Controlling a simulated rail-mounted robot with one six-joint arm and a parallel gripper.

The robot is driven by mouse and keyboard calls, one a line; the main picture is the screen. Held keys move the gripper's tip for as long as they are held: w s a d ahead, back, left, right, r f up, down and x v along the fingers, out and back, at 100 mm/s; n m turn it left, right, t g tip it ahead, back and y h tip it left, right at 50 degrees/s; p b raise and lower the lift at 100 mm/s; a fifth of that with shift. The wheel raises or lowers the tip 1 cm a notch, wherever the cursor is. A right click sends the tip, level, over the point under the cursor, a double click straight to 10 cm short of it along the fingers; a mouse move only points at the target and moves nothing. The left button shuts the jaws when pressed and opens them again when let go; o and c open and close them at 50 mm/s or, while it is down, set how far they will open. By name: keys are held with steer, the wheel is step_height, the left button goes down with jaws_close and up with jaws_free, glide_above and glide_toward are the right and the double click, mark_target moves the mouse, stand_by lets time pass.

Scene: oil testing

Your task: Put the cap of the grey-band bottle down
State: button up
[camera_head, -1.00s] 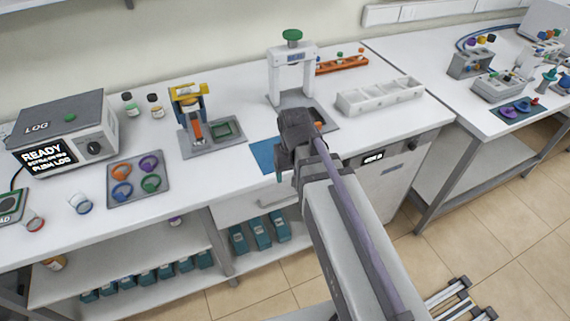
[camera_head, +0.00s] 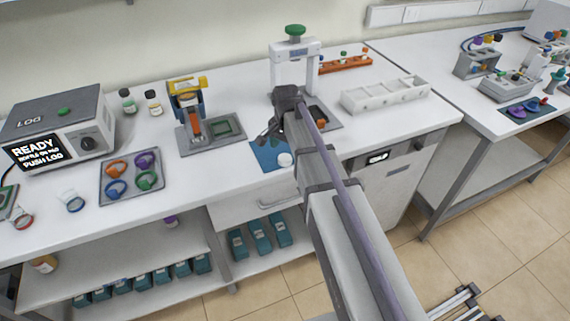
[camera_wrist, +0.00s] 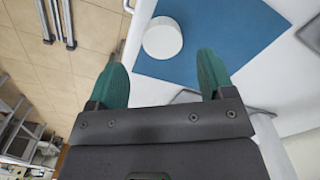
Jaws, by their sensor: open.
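A round white cap (camera_head: 285,159) lies on the blue mat (camera_head: 264,152) near the front edge of the bench. It also shows in the wrist view (camera_wrist: 162,38), on the blue mat (camera_wrist: 225,45), beyond the fingertips and between their lines. My gripper (camera_head: 268,136) is open and empty; it is apart from the cap. In the wrist view its two green fingers (camera_wrist: 160,75) are spread with nothing between them. I cannot make out the grey-band bottle for sure; two small bottles (camera_head: 128,101) (camera_head: 153,102) stand at the back of the bench.
A white press frame (camera_head: 294,68) with a green knob stands behind my arm. A white compartment tray (camera_head: 346,103) is to its right. A yellow-topped device (camera_head: 187,96) stands left of the mat, and a tray of coloured rings (camera_head: 131,193) lies farther left.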

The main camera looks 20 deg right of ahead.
mark_target(285, 158)
step_height(285, 158, down, 5)
steer(key=b, duration=0.4)
steer(key=shift+w+a+f, duration=0.1)
steer(key=shift+a, duration=0.05)
steer(key=shift+r, duration=0.3)
steer(key=c, duration=1)
step_height(285, 158, up, 10)
steer(key=p, duration=1.1)
steer(key=w, duration=0.6)
steer(key=f+b, duration=0.6)
steer(key=b, duration=0.1)
steer(key=a+f+b, duration=0.1)
steer(key=f+b, duration=0.2)
steer(key=f, duration=0.1)
steer(key=shift+f+b, duration=0.1)
steer(key=shift+b, duration=0.25)
steer(key=shift+d+r, duration=0.1)
steer(key=shift+r, duration=0.15)
steer(key=shift+f, duration=0.2)
steer(key=o, duration=0.9)
